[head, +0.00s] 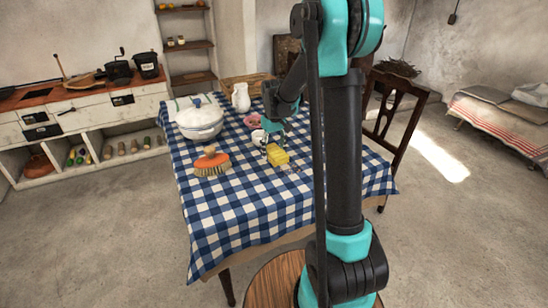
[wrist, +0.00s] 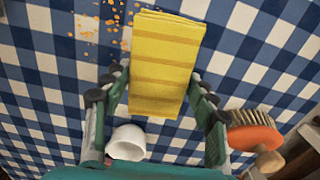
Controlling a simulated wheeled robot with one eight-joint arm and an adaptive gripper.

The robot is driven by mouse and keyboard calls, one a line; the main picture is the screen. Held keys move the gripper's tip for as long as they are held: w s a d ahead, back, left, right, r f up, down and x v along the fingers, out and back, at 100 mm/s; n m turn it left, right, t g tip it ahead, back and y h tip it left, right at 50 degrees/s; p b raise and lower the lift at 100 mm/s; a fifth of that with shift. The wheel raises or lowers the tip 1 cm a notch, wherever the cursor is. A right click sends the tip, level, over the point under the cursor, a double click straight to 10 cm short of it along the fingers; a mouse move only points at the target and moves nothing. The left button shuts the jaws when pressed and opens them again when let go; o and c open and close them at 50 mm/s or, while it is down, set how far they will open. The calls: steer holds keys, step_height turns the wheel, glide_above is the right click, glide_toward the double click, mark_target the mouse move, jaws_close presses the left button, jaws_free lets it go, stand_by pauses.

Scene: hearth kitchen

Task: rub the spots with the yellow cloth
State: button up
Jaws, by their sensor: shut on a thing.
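The yellow cloth (head: 278,156), folded and with darker stripes, is on the blue checked tablecloth. It also shows in the wrist view (wrist: 166,58). My gripper (wrist: 160,98) has a finger on each side of the cloth and is shut on its near end; the far end sticks out past the fingertips. In the head view my gripper (head: 272,138) is just behind the cloth, partly hidden by its own links. Several orange spots (wrist: 112,22) lie on the tablecloth just left of the cloth's far end in the wrist view.
A white cup (wrist: 127,142) stands close to my gripper's left finger in the wrist view. An orange-backed brush (head: 211,163) lies left of the cloth. A white tureen (head: 200,122), white jug (head: 240,97) and pink item (head: 252,120) stand farther back. The table front (head: 235,220) is clear.

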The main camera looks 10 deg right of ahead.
steer(key=shift+r, duration=1.3)
